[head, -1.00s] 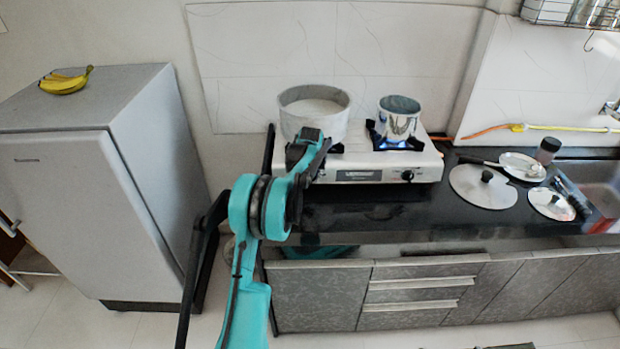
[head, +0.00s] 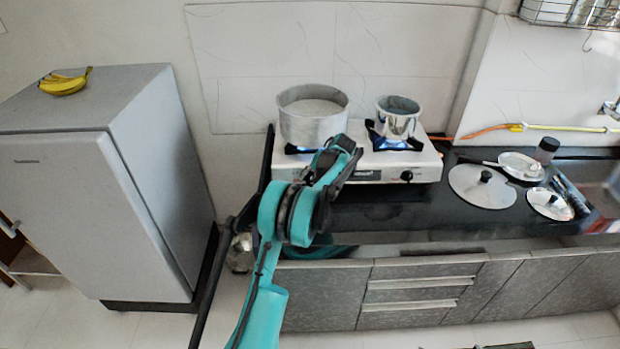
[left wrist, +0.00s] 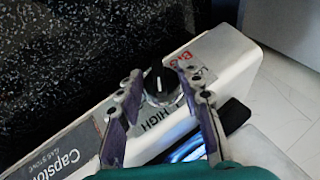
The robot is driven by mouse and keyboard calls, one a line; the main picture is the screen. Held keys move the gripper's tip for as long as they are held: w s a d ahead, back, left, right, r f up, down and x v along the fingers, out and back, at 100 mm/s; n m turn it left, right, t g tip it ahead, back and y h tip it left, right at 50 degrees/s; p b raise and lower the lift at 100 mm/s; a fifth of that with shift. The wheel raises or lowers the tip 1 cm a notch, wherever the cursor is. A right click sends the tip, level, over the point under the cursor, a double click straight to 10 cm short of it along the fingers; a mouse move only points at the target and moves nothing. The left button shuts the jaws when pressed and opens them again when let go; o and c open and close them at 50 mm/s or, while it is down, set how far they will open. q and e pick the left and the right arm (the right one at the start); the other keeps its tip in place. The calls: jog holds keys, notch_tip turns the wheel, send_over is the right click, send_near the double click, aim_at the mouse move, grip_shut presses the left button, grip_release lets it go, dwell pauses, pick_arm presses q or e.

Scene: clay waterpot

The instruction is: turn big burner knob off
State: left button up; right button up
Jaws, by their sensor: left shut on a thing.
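The white gas stove (head: 425,162) stands on the black counter. The big burner knob (left wrist: 160,84), black with a white line and a silver rim, sits on its front panel beside the word HIGH. My left gripper (left wrist: 157,72) has one finger on each side of this knob and is shut on it. In the head view, my left gripper (head: 345,150) is at the stove's front left and hides the knob. Blue flame (left wrist: 190,148) shows at the big burner, under the large pot (head: 313,120). My right gripper is not in view.
A small steel pot (head: 397,120) stands over a lit burner on the right, with the other knob (head: 407,176) in front. Lids (head: 484,187) lie on the counter to the right. A grey fridge (head: 90,190) stands left. The counter front is clear.

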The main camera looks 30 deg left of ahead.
pick_arm(q)
jog(key=shift+w+d+f+m+g+y+b, duration=0.15)
jog(key=shift+m+g+y+b, duration=0.35)
jog(key=shift+y, duration=0.7)
jog(key=m+y, duration=0.1)
jog(key=m+y+b, duration=0.1)
jog(key=shift+d+f+y+b, duration=0.1)
jog(key=shift+f+y+b, duration=0.2)
jog(key=shift+y, duration=0.1)
jog(key=m+y+b, duration=0.2)
jog(key=y, duration=0.1)
jog(key=shift+f+g+b, duration=0.1)
jog(key=shift+g+b, duration=0.2)
jog(key=shift+b, duration=0.1)
jog(key=shift+m+y+b, duration=0.65)
jog(key=shift+m+y, duration=0.05)
jog(key=shift+y, duration=0.3)
jog(key=o, duration=1.2)
